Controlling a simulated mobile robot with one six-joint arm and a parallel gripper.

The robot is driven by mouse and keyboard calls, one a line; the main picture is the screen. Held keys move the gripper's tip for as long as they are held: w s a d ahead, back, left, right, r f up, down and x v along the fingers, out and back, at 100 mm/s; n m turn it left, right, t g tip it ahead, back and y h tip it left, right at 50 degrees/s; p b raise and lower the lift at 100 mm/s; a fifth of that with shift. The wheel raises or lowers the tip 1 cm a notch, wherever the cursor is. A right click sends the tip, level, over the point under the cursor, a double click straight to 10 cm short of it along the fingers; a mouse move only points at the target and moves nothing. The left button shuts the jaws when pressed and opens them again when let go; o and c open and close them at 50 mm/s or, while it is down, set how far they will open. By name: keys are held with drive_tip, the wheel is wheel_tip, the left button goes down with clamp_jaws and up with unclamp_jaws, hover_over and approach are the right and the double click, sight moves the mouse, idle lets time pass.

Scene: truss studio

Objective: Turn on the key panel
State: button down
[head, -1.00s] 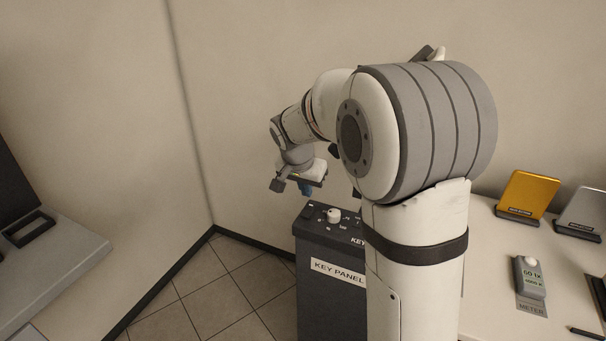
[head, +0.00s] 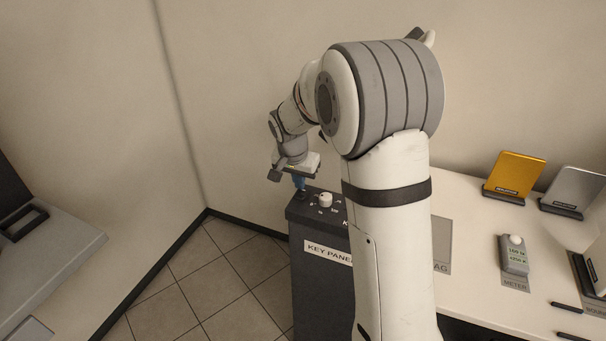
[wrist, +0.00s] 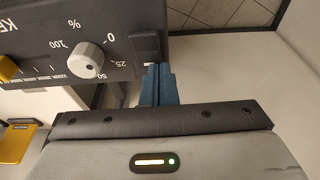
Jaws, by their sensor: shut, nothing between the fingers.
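The key panel (head: 320,254) is a dark grey box with a white label, standing left of the table and partly hidden by my arm. A white knob (head: 325,200) is on its top. In the wrist view the knob (wrist: 85,60) shows with a printed percent scale, upside down. A dark switch (wrist: 146,45) is at the panel's edge beside the fingertips. My gripper (head: 299,184) is shut and empty, its blue fingers pointing down at the panel's back left corner. The fingers (wrist: 158,82) overlap the switch area in the wrist view; I cannot tell whether they touch it.
The white table (head: 465,215) on the right holds a meter (head: 514,254), a gold panel (head: 515,176) and a silver panel (head: 573,190). A yellow slider (wrist: 8,69) is on the key panel. A grey case (head: 50,262) stands at left. The tiled floor between is clear.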

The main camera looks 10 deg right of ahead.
sight(298, 193)
drive_tip(key=shift+d+f, duration=0.1)
drive_tip(key=shift+d, duration=0.2)
drive_tip(key=shift+s, duration=0.1)
drive_tip(key=shift+s+a+r+b, duration=0.3)
drive_tip(key=shift+s+a+b, duration=0.05)
drive_tip(key=shift+s+a, duration=0.25)
drive_tip(key=shift+r, duration=0.2)
wheel_tip(298, 193, up, 14)
drive_tip(key=p, duration=0.1)
drive_tip(key=shift+f+p, duration=0.2)
drive_tip(key=shift+p, duration=0.15)
